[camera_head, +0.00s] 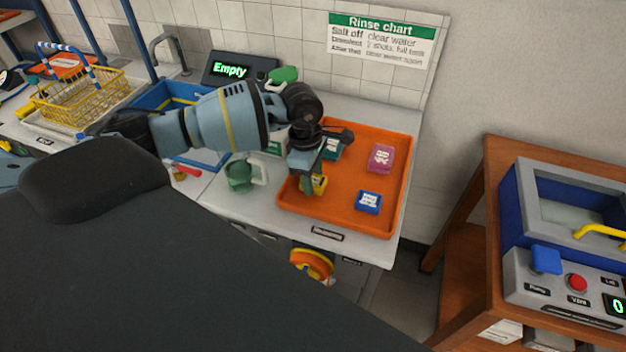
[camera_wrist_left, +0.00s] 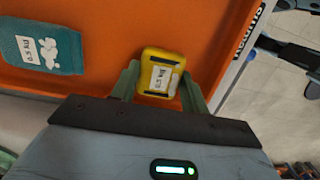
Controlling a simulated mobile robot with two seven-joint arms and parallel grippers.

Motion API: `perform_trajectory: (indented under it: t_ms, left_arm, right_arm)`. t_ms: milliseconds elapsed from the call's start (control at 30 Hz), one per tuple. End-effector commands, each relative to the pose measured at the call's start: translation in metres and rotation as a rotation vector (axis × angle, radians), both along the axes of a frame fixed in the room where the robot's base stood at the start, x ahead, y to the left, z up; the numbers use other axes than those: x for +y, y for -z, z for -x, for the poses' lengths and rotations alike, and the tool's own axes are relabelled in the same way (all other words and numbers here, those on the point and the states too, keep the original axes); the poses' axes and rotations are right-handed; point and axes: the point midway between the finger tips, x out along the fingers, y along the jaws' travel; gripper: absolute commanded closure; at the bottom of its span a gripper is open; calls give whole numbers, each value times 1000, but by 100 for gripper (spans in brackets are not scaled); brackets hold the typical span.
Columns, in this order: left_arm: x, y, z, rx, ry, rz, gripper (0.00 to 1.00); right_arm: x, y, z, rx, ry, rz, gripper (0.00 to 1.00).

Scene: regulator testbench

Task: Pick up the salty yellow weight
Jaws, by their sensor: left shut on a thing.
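The yellow weight (camera_wrist_left: 161,73) with a white label is between the two green fingers of my left gripper (camera_wrist_left: 158,88) in the left wrist view. The gripper is shut on it. In the head view the yellow weight (camera_head: 320,184) shows partly behind the fingers of my left gripper (camera_head: 311,182), over the left part of the orange tray (camera_head: 385,222). I cannot tell whether the weight still touches the tray. My right gripper does not show in either view.
A teal weight (camera_wrist_left: 42,48), a pink weight (camera_head: 380,158) and a blue weight (camera_head: 368,202) lie in the tray. A green jug (camera_head: 239,176) stands left of it. A blue basin (camera_head: 160,97) and a yellow wire basket (camera_head: 80,98) are further left.

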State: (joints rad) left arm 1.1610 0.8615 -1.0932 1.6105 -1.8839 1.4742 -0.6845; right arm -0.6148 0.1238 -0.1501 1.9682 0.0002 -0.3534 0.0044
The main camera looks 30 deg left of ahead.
Motion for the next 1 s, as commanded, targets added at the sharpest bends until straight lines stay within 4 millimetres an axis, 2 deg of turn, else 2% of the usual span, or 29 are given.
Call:
perform_trajectory:
  t_ms: [133,700,1000]
  left_arm:
    - [0,-27,-2,-7,1,1,94]
    - [-58,-34,105,-2,5,2,94]
    - [-74,-38,135,-3,2,1,94]
  right_arm:
    - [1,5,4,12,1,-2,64]
    - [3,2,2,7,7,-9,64]
    - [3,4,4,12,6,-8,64]
